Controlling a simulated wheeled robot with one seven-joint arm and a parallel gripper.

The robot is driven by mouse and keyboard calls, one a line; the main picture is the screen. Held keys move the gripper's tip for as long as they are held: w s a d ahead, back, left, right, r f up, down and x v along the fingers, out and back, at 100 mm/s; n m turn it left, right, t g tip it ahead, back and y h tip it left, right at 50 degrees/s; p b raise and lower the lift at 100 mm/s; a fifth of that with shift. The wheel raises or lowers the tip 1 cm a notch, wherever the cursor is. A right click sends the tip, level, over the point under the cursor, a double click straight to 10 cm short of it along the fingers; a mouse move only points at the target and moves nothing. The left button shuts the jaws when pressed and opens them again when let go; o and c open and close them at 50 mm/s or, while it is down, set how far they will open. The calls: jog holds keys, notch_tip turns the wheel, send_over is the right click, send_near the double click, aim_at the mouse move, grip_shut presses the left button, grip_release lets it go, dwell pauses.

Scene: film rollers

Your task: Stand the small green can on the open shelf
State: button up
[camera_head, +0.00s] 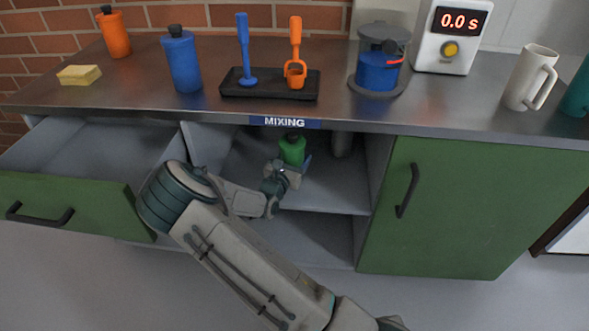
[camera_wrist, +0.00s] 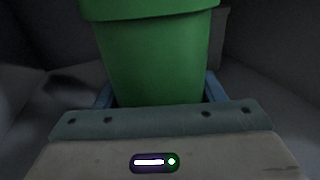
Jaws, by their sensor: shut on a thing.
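The small green can (camera_head: 292,150) with a dark cap is inside the open shelf (camera_head: 335,197) under the label "MIXING". My gripper (camera_head: 291,169) reaches into the shelf opening and is shut on the can. In the wrist view the green can (camera_wrist: 155,60) fills the upper middle, upright between the blue fingers of my gripper (camera_wrist: 158,95). The can's base is hidden behind my gripper, so I cannot tell whether it touches the shelf board.
A grey cylinder (camera_head: 342,143) stands on the shelf to the right of the can. A drawer (camera_head: 70,200) is pulled out at the left; a green door (camera_head: 470,205) is shut at the right. The countertop (camera_head: 225,108) with bottles and tools overhangs the opening.

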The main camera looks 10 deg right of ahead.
jog(key=shift+f+b, duration=0.7)
jog(key=shift+f, duration=1)
jog(key=shift+f, duration=0.1)
jog(key=o, duration=1.3)
